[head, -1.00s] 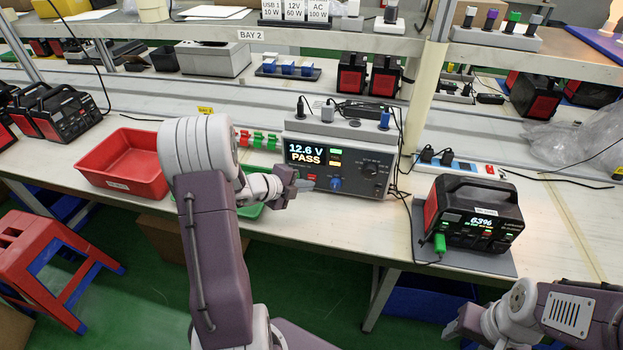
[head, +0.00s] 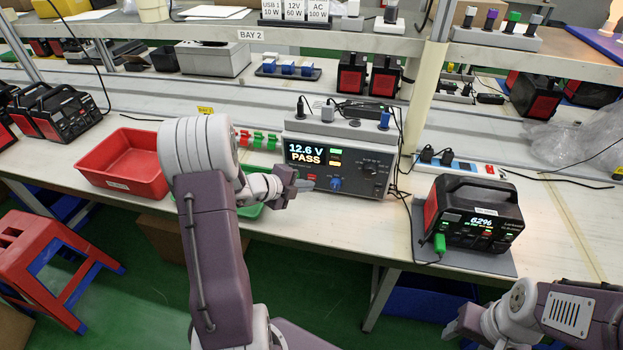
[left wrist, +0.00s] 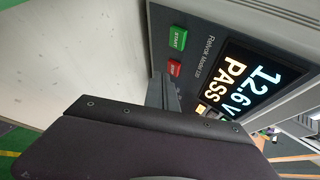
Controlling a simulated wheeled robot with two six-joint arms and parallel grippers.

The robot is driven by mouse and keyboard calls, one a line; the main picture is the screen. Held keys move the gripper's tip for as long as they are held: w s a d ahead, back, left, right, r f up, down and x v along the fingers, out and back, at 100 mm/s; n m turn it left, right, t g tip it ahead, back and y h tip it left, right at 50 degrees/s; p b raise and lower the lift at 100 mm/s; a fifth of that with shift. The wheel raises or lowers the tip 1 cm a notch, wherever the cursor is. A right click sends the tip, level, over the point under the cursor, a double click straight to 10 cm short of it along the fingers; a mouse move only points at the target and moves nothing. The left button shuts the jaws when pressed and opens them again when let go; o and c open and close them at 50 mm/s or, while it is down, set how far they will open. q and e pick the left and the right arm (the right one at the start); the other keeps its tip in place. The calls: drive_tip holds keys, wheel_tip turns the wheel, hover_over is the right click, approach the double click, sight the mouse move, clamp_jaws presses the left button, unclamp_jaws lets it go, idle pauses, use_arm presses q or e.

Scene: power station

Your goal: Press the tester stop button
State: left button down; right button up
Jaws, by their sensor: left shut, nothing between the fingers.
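The grey tester (head: 352,150) stands on the bench, its screen reading 12.6 V PASS. Its red stop button (left wrist: 175,68) shows in the left wrist view beside the green START button (left wrist: 178,38). In the head view a red button (head: 311,177) shows low on the front panel. My left gripper (head: 306,186) is shut and empty, its tip close in front of the panel's lower left. In the left wrist view the fingers (left wrist: 162,90) are just below the red button; I cannot tell whether they touch the panel. My right gripper (head: 455,328) is low at the right, away from the tester.
A red tray (head: 105,180) lies left of my left arm, and a green tray (head: 250,211) is partly hidden behind it. A power station (head: 470,215) with a lit display and green plug stands right of the tester. Cables run between them. A red stool (head: 45,260) is at lower left.

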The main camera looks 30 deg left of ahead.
idle(0.4)
use_arm(q)
drive_tip(key=shift+w+r+p, duration=0.1)
drive_tip(key=shift+w+p, duration=0.15)
drive_tip(key=shift+p, duration=0.05)
drive_tip(key=shift+w+a, duration=0.15)
drive_tip(key=shift+w, duration=0.05)
idle(0.3)
drive_tip(key=shift+s, duration=0.45)
drive_tip(key=shift+s+d, duration=0.3)
drive_tip(key=shift+s, duration=0.7)
drive_tip(key=shift+s+d, duration=0.25)
drive_tip(key=shift+s, duration=0.7)
drive_tip(key=shift+s+d, duration=0.3)
drive_tip(key=shift+s, duration=0.7)
